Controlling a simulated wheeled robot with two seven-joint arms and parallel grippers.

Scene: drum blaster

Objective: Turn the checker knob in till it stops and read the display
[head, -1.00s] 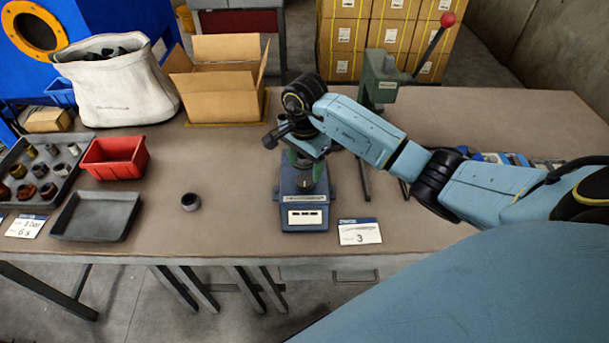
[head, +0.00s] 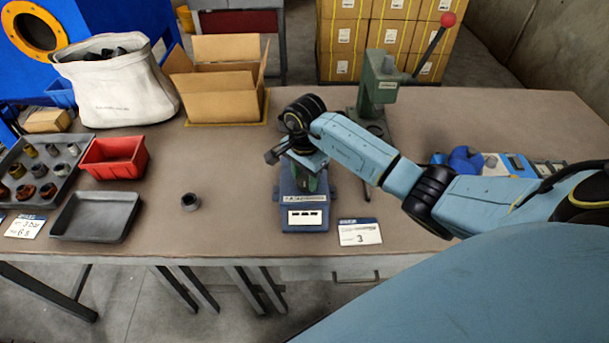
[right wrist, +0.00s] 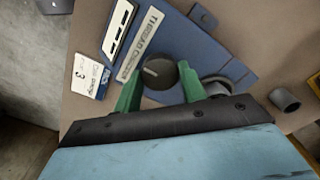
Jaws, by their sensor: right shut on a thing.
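The blue checker (head: 291,213) stands on the table in the head view, with its pale display panel (head: 305,217) facing front. In the right wrist view the display (right wrist: 118,28) shows dark windows, too small to read. The dark round checker knob (right wrist: 158,73) lies between the green fingers of my right gripper (right wrist: 157,82), which is shut on it. In the head view my right gripper (head: 308,178) is over the checker and hides the knob. A grey ring-shaped part (right wrist: 216,85) sits at the checker beside the right finger. My left gripper is not in view.
A loose dark ring (head: 190,202) lies left of the checker. A card marked 3 (head: 360,233) lies to its right. A green lever press (head: 380,85) stands behind. An empty grey tray (head: 70,228) and red bin (head: 112,166) are at left. The table's right rear is clear.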

